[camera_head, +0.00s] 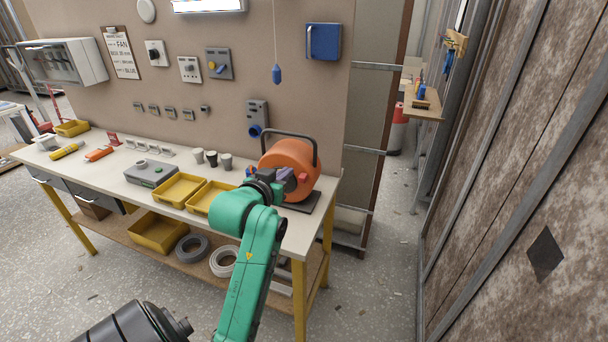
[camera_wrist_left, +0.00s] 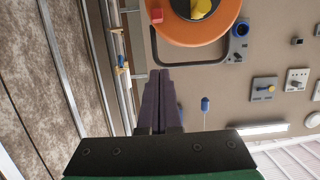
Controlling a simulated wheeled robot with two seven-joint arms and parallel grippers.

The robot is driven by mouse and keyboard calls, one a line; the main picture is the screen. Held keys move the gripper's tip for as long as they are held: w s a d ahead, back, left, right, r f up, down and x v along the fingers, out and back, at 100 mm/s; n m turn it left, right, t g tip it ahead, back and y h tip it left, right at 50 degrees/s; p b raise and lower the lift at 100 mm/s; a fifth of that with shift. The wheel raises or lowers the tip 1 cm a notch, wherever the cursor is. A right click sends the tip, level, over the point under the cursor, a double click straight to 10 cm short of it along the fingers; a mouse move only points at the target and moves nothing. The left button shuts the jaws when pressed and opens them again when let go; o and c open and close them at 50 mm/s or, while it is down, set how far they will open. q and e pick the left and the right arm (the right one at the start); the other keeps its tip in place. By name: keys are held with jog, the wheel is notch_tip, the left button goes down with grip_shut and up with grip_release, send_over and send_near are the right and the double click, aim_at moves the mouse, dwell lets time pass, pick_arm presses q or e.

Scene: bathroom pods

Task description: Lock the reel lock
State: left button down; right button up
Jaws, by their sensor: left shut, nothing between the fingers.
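The orange reel (camera_head: 289,158) stands in a dark frame with a bar handle at the right end of the workbench. A red block (camera_head: 303,177) sits on its face near the rim; I take it for the reel lock, and it also shows in the left wrist view (camera_wrist_left: 157,16). A yellow part (camera_wrist_left: 201,8) shows at the reel's dark hub. My left gripper (camera_head: 288,173) is in front of the reel, with purple fingers shut and empty. In the left wrist view the fingertips (camera_wrist_left: 159,72) are apart from the red block. My right gripper is not in view.
The workbench (camera_head: 128,178) carries yellow trays (camera_head: 178,189), a grey box (camera_head: 152,173) and small cups. A blue wall box (camera_head: 323,42) and a hanging blue pull (camera_head: 276,74) are behind. A metal shelf frame (camera_head: 376,67) stands right of the bench. Open floor lies in front.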

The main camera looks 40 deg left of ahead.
pick_arm(q)
jog(key=shift+a, duration=0.1)
jog(key=p, duration=0.3)
send_over(303, 178)
jog(key=s, duration=0.2)
notch_tip(303, 178, down, 2)
jog(key=f, duration=0.3)
jog(key=shift+w+f+p, duration=0.3)
jog(key=shift+f, duration=0.1)
jog(key=shift+s+f, duration=0.1)
jog(key=shift+f, duration=0.25)
jog(key=shift+f, duration=0.1)
